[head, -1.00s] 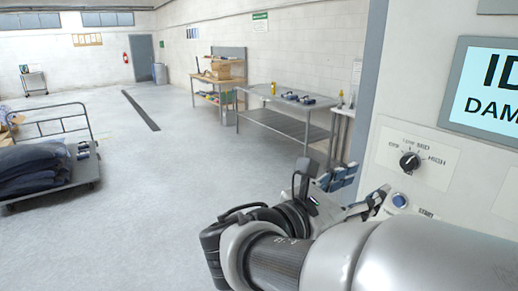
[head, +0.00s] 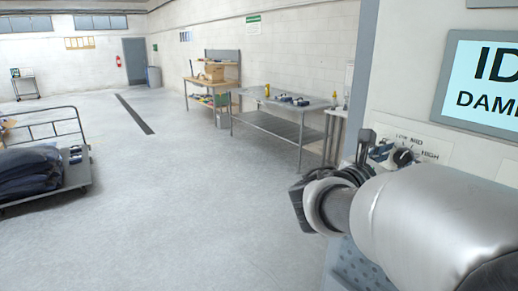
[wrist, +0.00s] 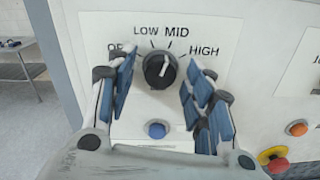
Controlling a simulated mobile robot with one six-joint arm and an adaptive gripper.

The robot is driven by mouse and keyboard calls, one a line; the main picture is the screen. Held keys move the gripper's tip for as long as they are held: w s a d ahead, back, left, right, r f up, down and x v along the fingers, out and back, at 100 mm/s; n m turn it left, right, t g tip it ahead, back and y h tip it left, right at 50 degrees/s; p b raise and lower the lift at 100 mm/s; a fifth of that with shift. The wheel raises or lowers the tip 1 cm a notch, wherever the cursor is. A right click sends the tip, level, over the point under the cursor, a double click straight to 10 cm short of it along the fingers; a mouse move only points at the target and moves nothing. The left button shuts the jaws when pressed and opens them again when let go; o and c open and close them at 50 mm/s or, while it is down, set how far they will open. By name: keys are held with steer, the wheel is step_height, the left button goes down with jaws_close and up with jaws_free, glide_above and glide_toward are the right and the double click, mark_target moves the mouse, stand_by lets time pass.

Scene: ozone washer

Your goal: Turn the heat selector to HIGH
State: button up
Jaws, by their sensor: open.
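The heat selector is a round black knob (wrist: 160,70) on a white plate marked OFF, LOW, MID and HIGH. Its white pointer line tilts slightly right of upright, towards MID. In the head view the knob (head: 404,157) shows just right of my fingers. My gripper (wrist: 157,72) is open, with blue-padded fingers to the left and right of the knob. A gap shows between each finger and the knob, so neither seems to touch it. The left finger partly covers the OFF label.
A blue button (wrist: 156,130) sits below the knob, between the fingers. An orange button (wrist: 297,129) and a red stop button on yellow (wrist: 277,164) are to the right. A display (head: 488,85) is above. The floor at left is open, with a cart (head: 70,180).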

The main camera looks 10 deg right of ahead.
steer(key=c, duration=1.1)
steer(key=shift+m+b, duration=0.3)
steer(key=shift+b, duration=0.15)
steer(key=m+b, duration=0.3)
steer(key=b, duration=0.1)
steer(key=shift+f, duration=0.15)
steer(key=m+b, duration=0.4)
steer(key=b, duration=0.1)
steer(key=shift+r+m, duration=0.2)
steer(key=shift+m, duration=0.1)
steer(key=o, duration=1.1)
